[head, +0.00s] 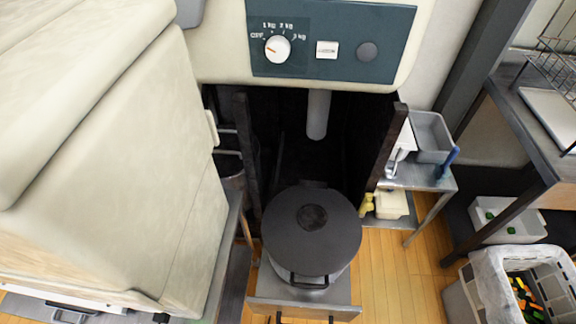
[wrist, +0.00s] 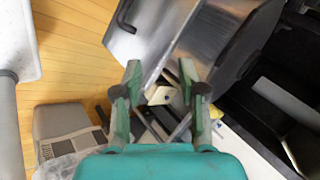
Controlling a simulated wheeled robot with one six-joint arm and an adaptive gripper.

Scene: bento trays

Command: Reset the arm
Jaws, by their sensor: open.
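My gripper (wrist: 160,75) shows in the wrist view, with its two grey-green fingers spread apart. Nothing is seen held between them. Beyond the fingertips are a small cream piece and some dark bars, which I cannot identify. A metal surface (wrist: 160,38) with a dark handle lies ahead of the fingers, and I cannot tell the distance to it. My gripper does not show in the head view.
In the head view, a pot with a dark round lid (head: 312,232) stands below a dial panel (head: 331,40). A large cream body (head: 110,170) fills the left. A crate (head: 461,303) and a grey tub (head: 431,137) are at right. Wooden floor (head: 400,290) is bare between.

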